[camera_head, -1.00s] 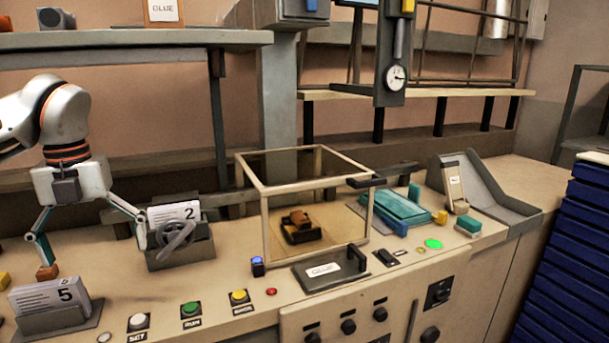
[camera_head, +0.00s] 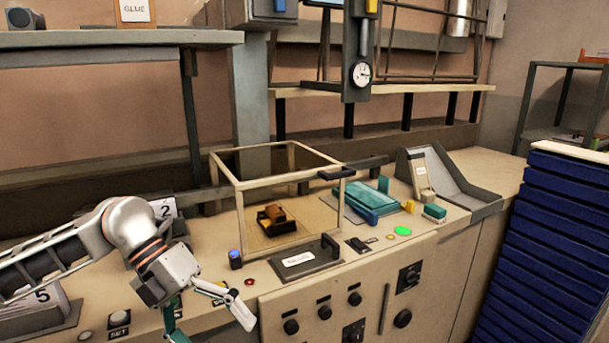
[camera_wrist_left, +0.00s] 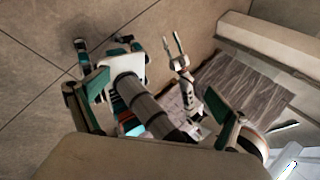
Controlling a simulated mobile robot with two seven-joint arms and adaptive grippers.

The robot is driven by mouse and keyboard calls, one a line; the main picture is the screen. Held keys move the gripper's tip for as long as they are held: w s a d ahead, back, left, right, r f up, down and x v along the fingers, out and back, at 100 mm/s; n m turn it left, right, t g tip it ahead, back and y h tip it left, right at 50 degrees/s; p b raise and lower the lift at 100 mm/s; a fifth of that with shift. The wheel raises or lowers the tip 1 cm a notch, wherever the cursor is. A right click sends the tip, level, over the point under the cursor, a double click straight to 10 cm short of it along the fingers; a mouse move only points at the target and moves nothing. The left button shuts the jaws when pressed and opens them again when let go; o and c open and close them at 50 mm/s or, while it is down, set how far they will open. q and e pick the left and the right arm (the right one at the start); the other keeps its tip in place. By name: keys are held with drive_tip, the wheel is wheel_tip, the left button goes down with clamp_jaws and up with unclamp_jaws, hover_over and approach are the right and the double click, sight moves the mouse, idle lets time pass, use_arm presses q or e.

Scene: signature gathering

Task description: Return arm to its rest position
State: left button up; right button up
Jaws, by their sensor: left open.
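My left arm comes in from the left in the head view, low in front of the console. My left gripper (camera_head: 207,318) points downward near the console's front edge, fingers spread, with nothing seen between them. One finger is cut off by the bottom edge. The left wrist view looks down toward the floor, past pale and teal parts of my own body. A two-pronged shape there may be my right gripper, but I cannot tell.
Behind the arm stand card holder 5 (camera_head: 68,318), partly covered, and card 2 (camera_head: 163,207). A glass-sided case (camera_head: 240,205) holds a brown and yellow item (camera_head: 274,216). A teal tray (camera_head: 362,200) lies right of it. Blue drawers (camera_head: 550,245) stand at the right.

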use_arm(q)
drive_tip(key=s+d+r+n+t+h, duration=0.1)
drive_tip(key=d+r+n+t+h, duration=0.15)
drive_tip(key=d+h, duration=0.5)
drive_tip(key=d+r+n+t+h, duration=0.1)
drive_tip(key=d+n+t+h, duration=0.1)
drive_tip(key=d+n+h, duration=0.5)
drive_tip(key=w+a+f+n+t+y, duration=0.3)
drive_tip(key=a+f+n+t+y, duration=0.35)
drive_tip(key=f+n, duration=0.3)
drive_tip(key=w+a+f+n+t+y, duration=0.2)
drive_tip(key=a+f+n+t+y, duration=0.3)
drive_tip(key=f+n+t+y, duration=0.35)
drive_tip(key=s+a+f+n+g+y, duration=0.2)
drive_tip(key=s+a+f, duration=0.3)
drive_tip(key=s+f, duration=0.3)
drive_tip(key=s+a+f+n+g+y, duration=0.3)
drive_tip(key=s+f, duration=0.5)
drive_tip(key=f, duration=0.7)
drive_tip(key=shift+s+a+f+n+g, duration=0.15)
drive_tip(key=shift+s+a+n+g, duration=0.3)
drive_tip(key=shift+a+n, duration=0.45)
drive_tip(key=shift+w, duration=0.15)
